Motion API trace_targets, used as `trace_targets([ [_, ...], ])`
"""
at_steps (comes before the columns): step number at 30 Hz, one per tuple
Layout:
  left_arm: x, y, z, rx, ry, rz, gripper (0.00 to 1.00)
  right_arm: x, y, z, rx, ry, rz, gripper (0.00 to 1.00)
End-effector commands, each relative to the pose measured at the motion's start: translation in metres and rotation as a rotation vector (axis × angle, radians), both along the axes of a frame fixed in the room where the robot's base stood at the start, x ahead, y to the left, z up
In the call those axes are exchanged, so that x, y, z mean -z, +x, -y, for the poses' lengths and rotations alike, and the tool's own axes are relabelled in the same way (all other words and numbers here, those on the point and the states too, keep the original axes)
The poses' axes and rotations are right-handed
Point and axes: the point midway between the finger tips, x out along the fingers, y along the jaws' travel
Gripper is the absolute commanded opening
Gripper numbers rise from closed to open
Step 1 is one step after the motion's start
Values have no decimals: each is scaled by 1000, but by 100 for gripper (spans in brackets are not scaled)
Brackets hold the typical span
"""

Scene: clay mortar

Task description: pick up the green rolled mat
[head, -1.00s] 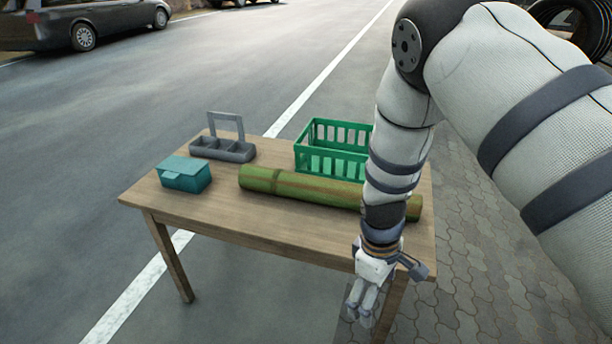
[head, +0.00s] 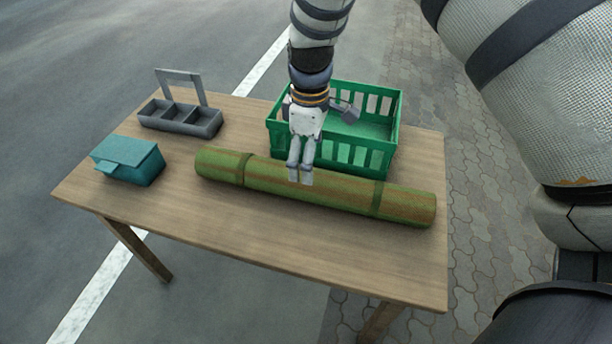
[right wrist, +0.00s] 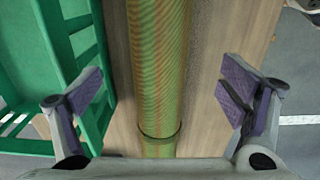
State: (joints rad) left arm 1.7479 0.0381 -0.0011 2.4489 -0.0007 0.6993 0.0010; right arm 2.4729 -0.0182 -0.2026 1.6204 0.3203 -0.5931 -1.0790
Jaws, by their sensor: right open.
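The green rolled mat (head: 345,192) lies across the wooden table, a long roll with dark bands near its ends. My right gripper (head: 300,182) points down over the middle of the mat in the head view. In the right wrist view the open right gripper (right wrist: 162,95) has one finger pad on either side of the mat (right wrist: 158,70), which runs lengthwise between them. The pads stand apart from the mat, with table visible on both sides. Whether the fingertips are level with the mat or above it I cannot tell. My left gripper is out of view.
The wooden table (head: 240,225) has clear room in front of the mat. A green crate (head: 385,160) stands close behind it, also at the left in the right wrist view (right wrist: 75,25). A teal box (head: 128,162) and a grey divided caddy (head: 180,120) stand to the left.

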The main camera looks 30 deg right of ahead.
Motion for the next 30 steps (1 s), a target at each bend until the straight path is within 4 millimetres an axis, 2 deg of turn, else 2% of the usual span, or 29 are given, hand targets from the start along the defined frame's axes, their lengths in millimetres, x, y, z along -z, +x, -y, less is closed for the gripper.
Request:
trace_targets([
  [1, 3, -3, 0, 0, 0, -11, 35, 15, -1, 0, 1, -1, -7, 90],
  [7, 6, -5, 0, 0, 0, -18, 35, 42, -1, 0, 1, -1, -4, 90],
  [13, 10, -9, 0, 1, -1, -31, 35, 80, -1, 0, 2, -1, -4, 90],
  [16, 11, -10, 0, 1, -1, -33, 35, 87, 0, 0, 2, -1, -1, 90],
  [21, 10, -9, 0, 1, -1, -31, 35, 86, 0, 0, 1, 0, 1, 90],
  [22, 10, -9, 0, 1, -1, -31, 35, 86, 0, 0, 2, 0, 1, 88],
  [23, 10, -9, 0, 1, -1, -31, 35, 86, 0, 0, 2, 0, 1, 81],
  [30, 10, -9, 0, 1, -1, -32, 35, 86, 0, 0, 2, -1, 1, 27],
])
